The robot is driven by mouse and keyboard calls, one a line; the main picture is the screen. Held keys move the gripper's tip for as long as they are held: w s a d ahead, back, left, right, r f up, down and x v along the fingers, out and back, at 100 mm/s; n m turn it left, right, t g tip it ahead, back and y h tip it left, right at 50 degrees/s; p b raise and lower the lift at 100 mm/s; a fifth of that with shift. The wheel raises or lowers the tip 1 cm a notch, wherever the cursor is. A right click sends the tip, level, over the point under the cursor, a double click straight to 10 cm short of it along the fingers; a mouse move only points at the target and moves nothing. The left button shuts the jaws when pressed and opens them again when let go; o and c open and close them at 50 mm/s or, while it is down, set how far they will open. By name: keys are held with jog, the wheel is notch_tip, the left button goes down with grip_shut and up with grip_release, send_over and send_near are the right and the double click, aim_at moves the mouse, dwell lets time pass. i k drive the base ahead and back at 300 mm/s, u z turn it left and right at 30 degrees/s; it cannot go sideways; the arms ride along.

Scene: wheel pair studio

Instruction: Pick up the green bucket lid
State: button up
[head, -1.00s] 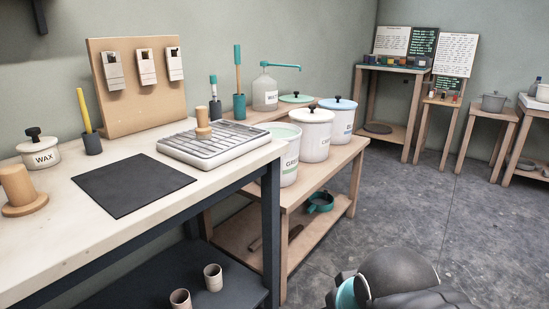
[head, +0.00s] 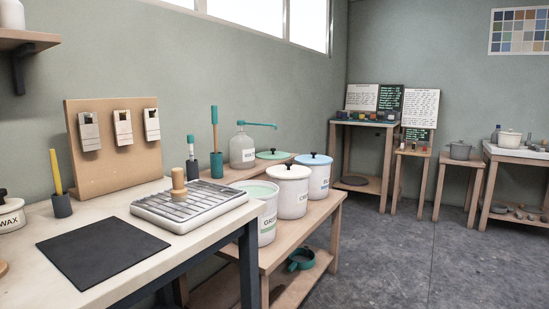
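The green bucket lid (head: 270,155), flat with a dark knob, lies at the back of the low wooden bench. It is behind the white buckets, which hide part of its near edge. The green bucket (head: 268,220) stands uncovered at the front left of the bench, with pale green contents and partly visible lettering. My gripper is not in view.
A white bucket with a cream lid (head: 289,196) and one with a blue lid (head: 318,178) stand beside the green bucket. A clear pump bottle (head: 242,152) is left of the lid. The worktable (head: 160,251) is nearer. Grey floor (head: 390,255) is open at right.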

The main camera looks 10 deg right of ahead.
aim_at(273, 154)
jog(key=z, duration=0.05)
jog(key=k, duration=0.35)
jog(key=z, duration=1.3)
jog(key=i, duration=3.55)
jog(key=u, duration=0.2)
jog(key=i, duration=1.8)
jog(key=u, duration=0.9)
jog(key=i, duration=1.15)
jog(key=u, duration=1.9)
jog(key=i, duration=1)
jog(key=u, duration=0.6)
